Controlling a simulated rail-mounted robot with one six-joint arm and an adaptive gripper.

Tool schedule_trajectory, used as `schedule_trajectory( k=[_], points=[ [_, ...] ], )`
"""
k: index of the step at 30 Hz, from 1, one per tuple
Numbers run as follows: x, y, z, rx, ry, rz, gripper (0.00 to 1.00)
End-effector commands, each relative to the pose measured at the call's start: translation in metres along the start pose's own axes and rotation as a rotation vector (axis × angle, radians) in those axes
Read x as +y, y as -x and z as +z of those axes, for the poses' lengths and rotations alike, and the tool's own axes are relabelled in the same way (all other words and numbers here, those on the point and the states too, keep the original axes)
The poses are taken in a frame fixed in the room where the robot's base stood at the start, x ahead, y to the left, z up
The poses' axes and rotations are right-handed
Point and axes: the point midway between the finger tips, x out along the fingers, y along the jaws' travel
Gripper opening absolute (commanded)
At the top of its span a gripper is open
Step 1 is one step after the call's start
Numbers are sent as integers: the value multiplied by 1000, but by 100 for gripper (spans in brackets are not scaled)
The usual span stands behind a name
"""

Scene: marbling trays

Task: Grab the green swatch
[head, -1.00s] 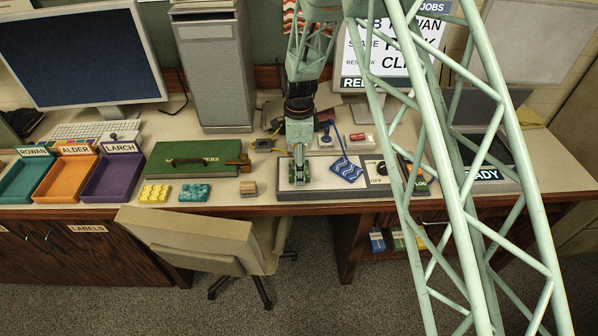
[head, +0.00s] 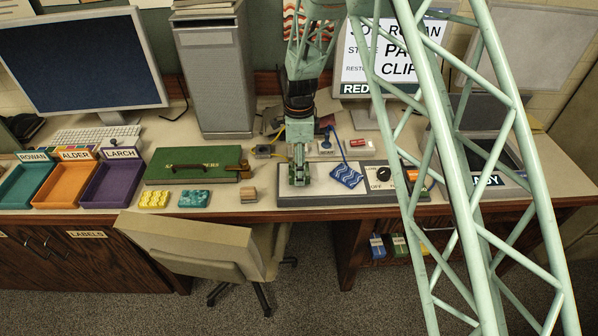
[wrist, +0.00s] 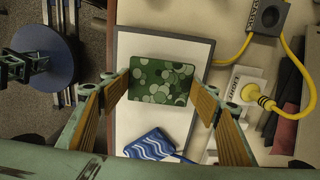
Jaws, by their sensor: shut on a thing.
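In the wrist view the green swatch (wrist: 160,82), printed with pale and dark circles, lies between the fingertips of my gripper (wrist: 160,86), one finger on its left edge and one on its right. The gripper is shut on it. In the head view my gripper (head: 299,176) points down over the left part of the pale board (head: 322,187) and largely hides the swatch. I cannot tell whether the swatch is clear of the board.
A blue wavy-patterned swatch (head: 347,175) lies just right of the gripper. A small wooden block (head: 249,195), a teal swatch (head: 194,198) and a yellow one (head: 154,199) lie left. Teal, orange (head: 62,183) and purple trays stand far left. A yellow cable (wrist: 290,60) runs nearby.

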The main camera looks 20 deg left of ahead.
Motion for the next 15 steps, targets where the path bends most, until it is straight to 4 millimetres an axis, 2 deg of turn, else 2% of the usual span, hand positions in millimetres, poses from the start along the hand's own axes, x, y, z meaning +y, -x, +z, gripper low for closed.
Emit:
schedule_trajectory(
  k=[5,15],
  points=[
    [0,12,0,0,0,0,46],
    [33,15,-12,1,-1,2,46]
  ],
)
